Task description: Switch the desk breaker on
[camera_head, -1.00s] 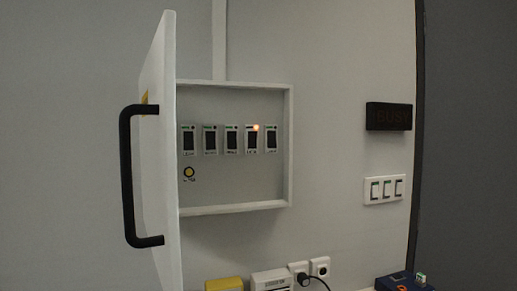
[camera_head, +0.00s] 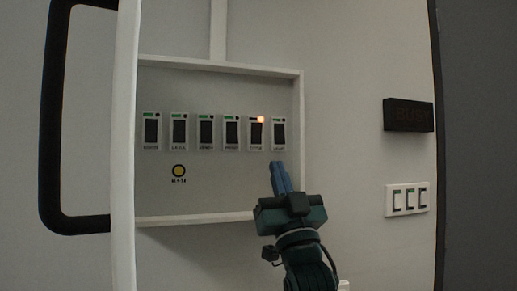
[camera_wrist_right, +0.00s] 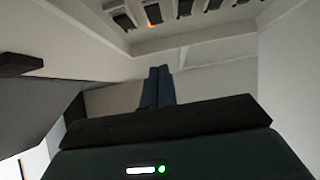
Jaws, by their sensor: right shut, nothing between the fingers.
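The open breaker box (camera_head: 220,219) on the wall holds a row of several breakers with black rockers. Their labels are too small to read surely, so I cannot tell which is the desk breaker. An orange lamp (camera_head: 260,119) glows on the second breaker from the right (camera_head: 256,134). The rightmost breaker (camera_head: 278,134) is just above my right gripper (camera_head: 281,165). That gripper is shut and empty, its blue fingers pointing up. In the right wrist view, the closed fingertips (camera_wrist_right: 159,71) sit below the breaker row (camera_wrist_right: 185,10). My left gripper is out of view.
The box door (camera_head: 125,150) stands open at the left, with a black handle (camera_head: 50,120). A yellow round button (camera_head: 179,171) is below the breakers. A dark sign (camera_head: 408,115) and a white switch plate (camera_head: 407,199) are on the wall to the right.

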